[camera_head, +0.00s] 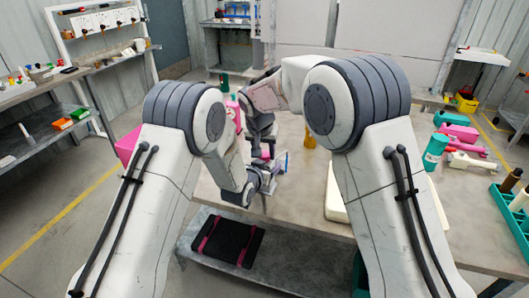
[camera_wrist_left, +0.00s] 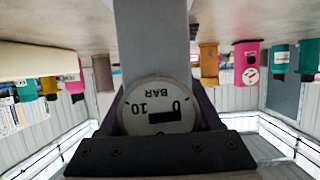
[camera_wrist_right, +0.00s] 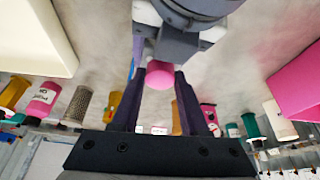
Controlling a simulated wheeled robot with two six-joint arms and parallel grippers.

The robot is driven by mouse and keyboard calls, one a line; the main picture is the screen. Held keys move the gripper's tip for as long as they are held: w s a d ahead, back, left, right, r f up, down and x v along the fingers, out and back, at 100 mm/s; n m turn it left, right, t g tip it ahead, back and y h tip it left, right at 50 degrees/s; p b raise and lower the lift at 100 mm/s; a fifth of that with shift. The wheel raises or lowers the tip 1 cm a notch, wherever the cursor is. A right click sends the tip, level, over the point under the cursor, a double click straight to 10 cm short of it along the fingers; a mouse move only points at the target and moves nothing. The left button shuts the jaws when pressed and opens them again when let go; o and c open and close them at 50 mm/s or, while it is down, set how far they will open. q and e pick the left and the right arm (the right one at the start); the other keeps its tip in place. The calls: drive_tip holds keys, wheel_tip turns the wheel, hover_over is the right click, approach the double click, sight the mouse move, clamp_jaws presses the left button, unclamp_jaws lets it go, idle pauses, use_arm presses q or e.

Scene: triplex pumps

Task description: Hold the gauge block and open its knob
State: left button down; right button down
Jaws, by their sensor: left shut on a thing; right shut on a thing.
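The gauge block (camera_wrist_left: 152,40) is a grey block with a round dial (camera_wrist_left: 158,112) marked BAR, upside down in the left wrist view. My left gripper (camera_wrist_left: 160,95) is shut on the block, its dark fingers at either side. The block's pink knob (camera_wrist_right: 159,75) shows in the right wrist view. My right gripper (camera_wrist_right: 157,82) is shut on this knob, its fingertips at either side. In the head view both grippers meet over the table's near edge, with my right gripper (camera_head: 265,142) above; the block is mostly hidden there.
The grey table (camera_head: 460,215) carries pink and teal items at the right, including a teal canister (camera_head: 435,152). A green tray (camera_head: 512,207) stands at the right edge. A black mat (camera_head: 230,240) with pink straps lies on the lower shelf. Shelving (camera_head: 40,150) stands left.

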drive_tip(key=shift+n, duration=0.3)
drive_tip(key=n+y, duration=0.1)
drive_tip(key=n, duration=0.2)
drive_tip(key=shift+d+y, duration=0.15)
drive_tip(key=shift+y, duration=0.15)
drive_tip(key=shift+n+y, duration=0.6)
drive_tip(key=shift+n, duration=1.1)
drive_tip(key=shift+c, duration=2)
unclamp_jaws()
